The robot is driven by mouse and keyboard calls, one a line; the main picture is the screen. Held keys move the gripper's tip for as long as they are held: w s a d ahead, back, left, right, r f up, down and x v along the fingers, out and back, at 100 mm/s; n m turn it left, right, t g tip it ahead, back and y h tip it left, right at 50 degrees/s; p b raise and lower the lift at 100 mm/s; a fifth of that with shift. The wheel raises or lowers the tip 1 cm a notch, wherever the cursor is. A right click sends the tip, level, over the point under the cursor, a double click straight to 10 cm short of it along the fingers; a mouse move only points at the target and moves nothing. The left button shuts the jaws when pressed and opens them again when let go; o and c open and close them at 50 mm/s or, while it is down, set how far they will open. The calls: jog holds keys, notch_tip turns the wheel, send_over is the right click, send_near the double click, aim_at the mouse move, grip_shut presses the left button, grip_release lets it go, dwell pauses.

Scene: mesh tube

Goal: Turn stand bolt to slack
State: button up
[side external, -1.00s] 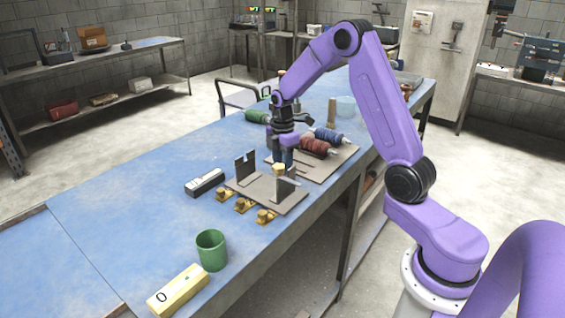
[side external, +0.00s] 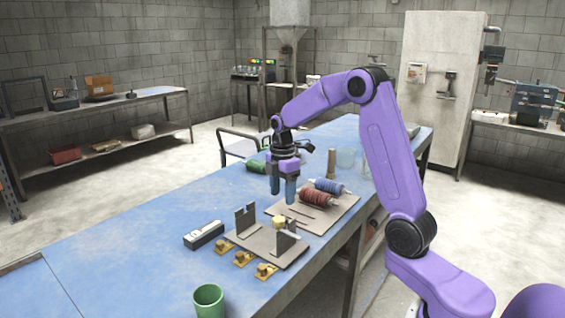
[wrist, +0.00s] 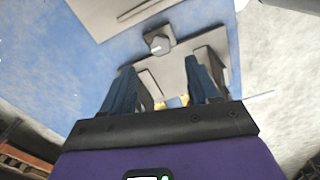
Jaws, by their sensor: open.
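In the side view, a grey stand plate (side external: 262,246) lies on the blue bench with two dark uprights. A small cream bolt-like head (side external: 279,222) stands beside the right upright; I take it for the stand bolt. My gripper (side external: 283,199) points down above it with its two blue fingers apart and nothing between them. In the wrist view, my gripper (wrist: 160,65) shows both fingers spread. A grey round bolt head (wrist: 157,44) on a small plate lies beyond the fingertips, clear of both; I cannot tell whether it is the same one.
Red (side external: 316,198) and blue (side external: 329,186) spools lie on a board behind the stand.

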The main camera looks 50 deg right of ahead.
notch_tip(320, 180, up, 10)
dwell(0.3)
jog(key=shift+a+f, duration=0.1)
jog(key=shift+f, duration=0.05)
jog(key=s+a+f+m, duration=0.1)
jog(key=s+a+f, duration=0.2)
jog(key=s+a, duration=1.15)
jog(key=s+a+f, duration=0.1)
jog(key=s+f, duration=0.1)
jog(key=s, duration=0.7)
jog(key=s+a+f+m, duration=0.1)
jog(key=s+a+f, duration=0.1)
jog(key=s, duration=0.7)
jog(key=shift+s+a+f+m, duration=0.15)
jog(key=shift+a+f+m, duration=0.15)
jog(key=shift+f, duration=0.45)
